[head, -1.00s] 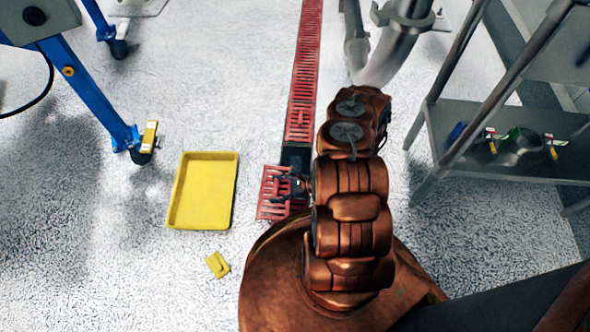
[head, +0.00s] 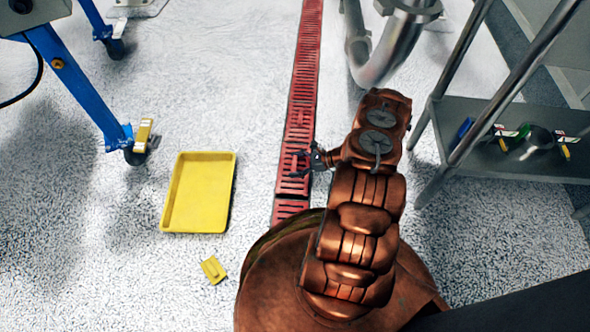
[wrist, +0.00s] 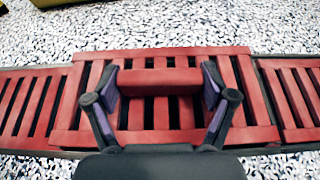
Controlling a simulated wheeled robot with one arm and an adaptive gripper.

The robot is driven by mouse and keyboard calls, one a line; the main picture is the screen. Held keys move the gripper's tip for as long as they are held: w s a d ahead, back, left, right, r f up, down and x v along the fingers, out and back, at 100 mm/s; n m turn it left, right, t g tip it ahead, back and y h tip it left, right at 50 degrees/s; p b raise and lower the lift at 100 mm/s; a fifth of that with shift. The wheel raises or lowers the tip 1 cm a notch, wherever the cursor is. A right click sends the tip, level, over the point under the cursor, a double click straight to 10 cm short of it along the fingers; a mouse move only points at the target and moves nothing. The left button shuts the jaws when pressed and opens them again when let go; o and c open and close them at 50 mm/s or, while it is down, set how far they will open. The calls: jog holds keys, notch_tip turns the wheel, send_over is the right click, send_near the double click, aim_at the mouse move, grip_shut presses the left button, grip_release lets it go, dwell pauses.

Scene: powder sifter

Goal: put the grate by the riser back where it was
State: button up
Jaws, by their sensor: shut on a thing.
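The red slotted grate (wrist: 85,100) is over the floor channel in the wrist view, spanning the gap between neighbouring red grates. It looks larger than they do, and its edges overlap theirs in the picture. I cannot tell whether it is fully seated or slightly above. My gripper (wrist: 160,82) has its two fingers closed on the ends of the raised red block in the grate's middle. In the head view my gripper (head: 305,164) is at the channel, and the grate (head: 291,182) shows beside it, in line with the strip.
The red drain strip (head: 302,85) runs away up the floor. A yellow tray (head: 200,195) and a small yellow piece (head: 213,270) lie left. A steel pipe (head: 385,55) stands beyond my arm. A metal shelf (head: 490,145) is right, a blue frame (head: 80,85) left.

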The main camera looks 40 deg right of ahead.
notch_tip(320, 180, down, 3)
jog(key=shift+r+b, duration=0.2)
jog(key=shift+b, duration=0.3)
jog(key=o, duration=1.3)
jog(key=shift+f, duration=0.1)
